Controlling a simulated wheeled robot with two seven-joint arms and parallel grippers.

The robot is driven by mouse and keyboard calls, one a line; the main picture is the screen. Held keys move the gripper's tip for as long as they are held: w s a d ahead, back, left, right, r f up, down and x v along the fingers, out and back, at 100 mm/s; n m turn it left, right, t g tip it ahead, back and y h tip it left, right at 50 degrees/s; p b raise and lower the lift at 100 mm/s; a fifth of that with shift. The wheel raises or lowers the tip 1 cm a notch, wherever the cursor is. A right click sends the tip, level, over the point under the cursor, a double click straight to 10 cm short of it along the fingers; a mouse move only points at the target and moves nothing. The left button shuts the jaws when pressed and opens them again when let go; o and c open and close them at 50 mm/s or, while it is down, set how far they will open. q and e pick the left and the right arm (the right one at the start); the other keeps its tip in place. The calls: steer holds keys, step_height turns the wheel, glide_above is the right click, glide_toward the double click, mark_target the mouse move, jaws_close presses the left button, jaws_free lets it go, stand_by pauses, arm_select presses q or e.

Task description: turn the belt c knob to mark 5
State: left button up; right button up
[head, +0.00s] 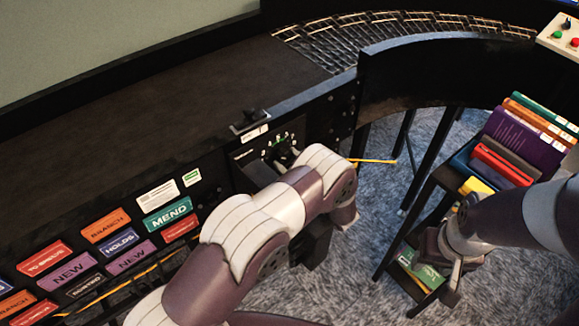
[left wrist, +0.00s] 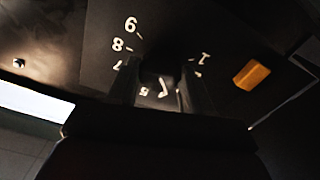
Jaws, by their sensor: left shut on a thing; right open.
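The belt c knob (left wrist: 157,76) is a dark shape between the two fingers of my left gripper (left wrist: 158,85) in the left wrist view. The fingers are shut on it. White dial numbers surround it; 9, 8 and 7 show at the left, 1 at the right, and a 5 below. A white stroke shows beside the 5; I cannot tell which mark the knob points to. In the head view, the black dial panel (head: 266,147) on the conveyor's side is partly hidden by my left arm. My right gripper (head: 446,290) is open beside the small shelf, away from the knob.
An orange block-like patch (left wrist: 252,75) lies right of the dial. Coloured labels such as MEND (head: 167,216) line the conveyor side. A dark conveyor (head: 170,100) curves into rollers (head: 390,32). A book cart (head: 420,215) stands at the right, near my right arm.

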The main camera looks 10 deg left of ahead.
arm_select(q)
steer(key=m+b, duration=0.1)
steer(key=m, duration=0.3)
steer(key=shift+f+m+b, duration=0.1)
steer(key=shift+m+b, duration=0.2)
steer(key=shift+b, duration=0.05)
steer(key=shift+m+b, duration=0.35)
steer(key=shift+m, duration=1.65)
steer(key=o, duration=1)
